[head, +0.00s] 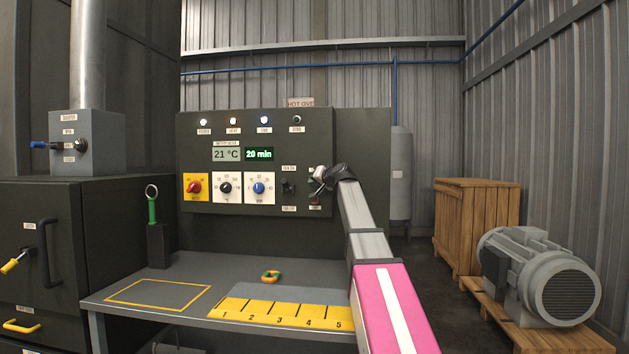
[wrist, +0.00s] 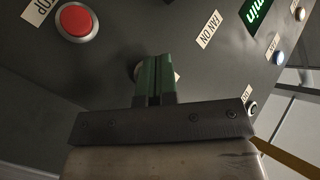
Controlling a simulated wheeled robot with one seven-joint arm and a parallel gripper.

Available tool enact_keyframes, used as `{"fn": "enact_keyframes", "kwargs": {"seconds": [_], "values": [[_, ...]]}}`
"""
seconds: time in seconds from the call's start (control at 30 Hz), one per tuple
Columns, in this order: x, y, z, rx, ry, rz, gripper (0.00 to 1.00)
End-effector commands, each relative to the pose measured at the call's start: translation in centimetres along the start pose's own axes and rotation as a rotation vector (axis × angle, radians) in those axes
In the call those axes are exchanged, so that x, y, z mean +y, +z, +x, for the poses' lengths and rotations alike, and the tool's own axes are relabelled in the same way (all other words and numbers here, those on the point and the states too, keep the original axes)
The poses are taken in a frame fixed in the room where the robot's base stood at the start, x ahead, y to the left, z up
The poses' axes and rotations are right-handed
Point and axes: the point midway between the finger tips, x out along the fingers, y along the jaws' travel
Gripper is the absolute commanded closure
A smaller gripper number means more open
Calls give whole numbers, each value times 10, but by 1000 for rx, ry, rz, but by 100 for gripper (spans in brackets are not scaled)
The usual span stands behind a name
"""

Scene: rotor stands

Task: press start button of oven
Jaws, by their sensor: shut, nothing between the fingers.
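The dark control panel (head: 255,120) stands at the back of the bench, with a partly hidden "HOT OVE" sign (head: 300,102) above it. My gripper (head: 320,184) is at the panel's lower right edge. In the wrist view its green fingers (wrist: 155,80) are shut and empty, pointing at the panel. A round, pale-rimmed part (wrist: 137,72) shows just behind the fingertips, mostly hidden; its label is covered too. I cannot tell whether the fingers touch it. The red stop button (wrist: 76,21) is apart from the fingers, at upper left in the wrist view.
The panel also has a red knob (head: 194,188), a black knob (head: 225,187), a blue knob (head: 259,188) and a toggle switch (head: 288,187) left of my gripper. Displays read 21 °C and 20 min. The bench (head: 185,263) holds a green-and-orange ring (head: 270,277).

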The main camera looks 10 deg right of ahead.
Motion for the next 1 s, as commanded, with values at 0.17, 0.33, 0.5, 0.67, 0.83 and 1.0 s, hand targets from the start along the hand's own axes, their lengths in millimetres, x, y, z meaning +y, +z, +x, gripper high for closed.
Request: {"fn": "enact_keyframes", "kwargs": {"seconds": [0.17, 0.33, 0.5, 0.67, 0.83, 1.0], "values": [[-3, 3, -4, 0, 0, 0, 100], [-3, 3, -4, -1, 0, 0, 100], [-4, 4, -6, 0, 0, 0, 100], [-9, 10, -13, -1, -1, 0, 100], [-16, 18, -24, 0, 0, 0, 100], [-24, 25, -34, 0, 0, 0, 100]]}}
